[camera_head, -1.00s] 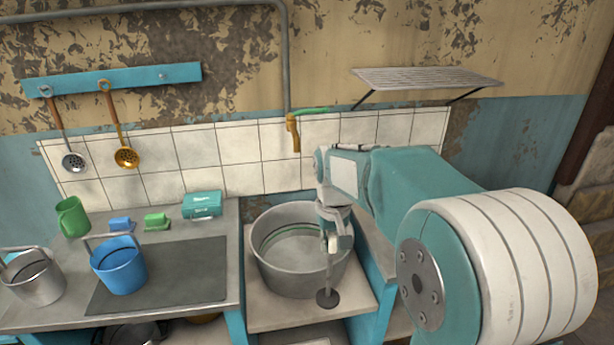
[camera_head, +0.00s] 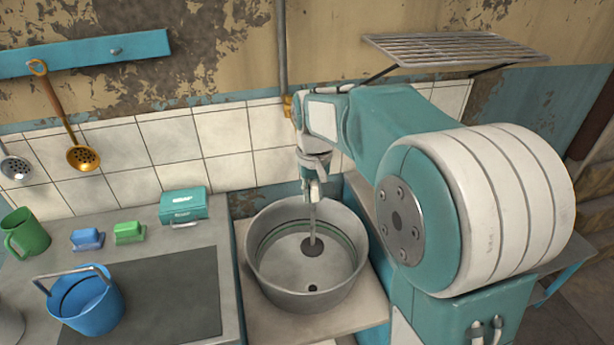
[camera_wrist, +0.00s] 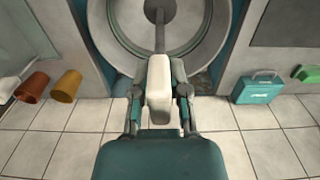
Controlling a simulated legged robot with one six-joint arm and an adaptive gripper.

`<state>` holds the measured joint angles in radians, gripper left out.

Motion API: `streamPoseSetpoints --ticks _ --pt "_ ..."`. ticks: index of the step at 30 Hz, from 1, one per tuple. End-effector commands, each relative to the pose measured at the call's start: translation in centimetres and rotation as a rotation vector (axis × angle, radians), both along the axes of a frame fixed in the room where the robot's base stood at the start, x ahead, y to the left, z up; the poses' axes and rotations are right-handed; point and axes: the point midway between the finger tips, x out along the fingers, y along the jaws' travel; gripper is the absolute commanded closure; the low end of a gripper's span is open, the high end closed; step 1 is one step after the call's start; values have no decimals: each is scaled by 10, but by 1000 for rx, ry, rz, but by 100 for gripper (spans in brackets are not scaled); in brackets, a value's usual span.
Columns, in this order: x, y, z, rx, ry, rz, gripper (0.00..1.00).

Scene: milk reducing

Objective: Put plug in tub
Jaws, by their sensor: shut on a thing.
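The tub (camera_head: 270,285) is a round grey metal basin on a low counter. A small dark drain hole (camera_head: 313,288) shows in its floor, toward the near side. The plug is a dark disc (camera_head: 313,247) on a thin rod. My gripper (camera_head: 313,192) is shut on its upper end, and the plug hangs upright over the tub's inside, behind the hole in the picture. In the wrist view, my gripper's fingers (camera_wrist: 159,95) hold the plug's pale handle (camera_wrist: 158,75); its dark rod runs up toward the tub (camera_wrist: 107,40). Whether the disc touches the tub floor is unclear.
A blue bucket (camera_head: 87,302), green mug (camera_head: 25,233), small blue and green items and a teal box (camera_head: 184,204) stand on the left counter. A wire rack (camera_head: 455,50) juts from the wall above. A tap (camera_head: 287,106) is mostly behind my arm.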

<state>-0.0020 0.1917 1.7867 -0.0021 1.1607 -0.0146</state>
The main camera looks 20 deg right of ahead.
Motion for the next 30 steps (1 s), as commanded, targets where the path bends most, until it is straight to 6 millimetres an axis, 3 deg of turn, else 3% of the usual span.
streamPoseSetpoints --ticks 8,30 --pt "0 -3 -8 2 2 -2 100" --pt "0 -1 -72 1 2 -1 100"
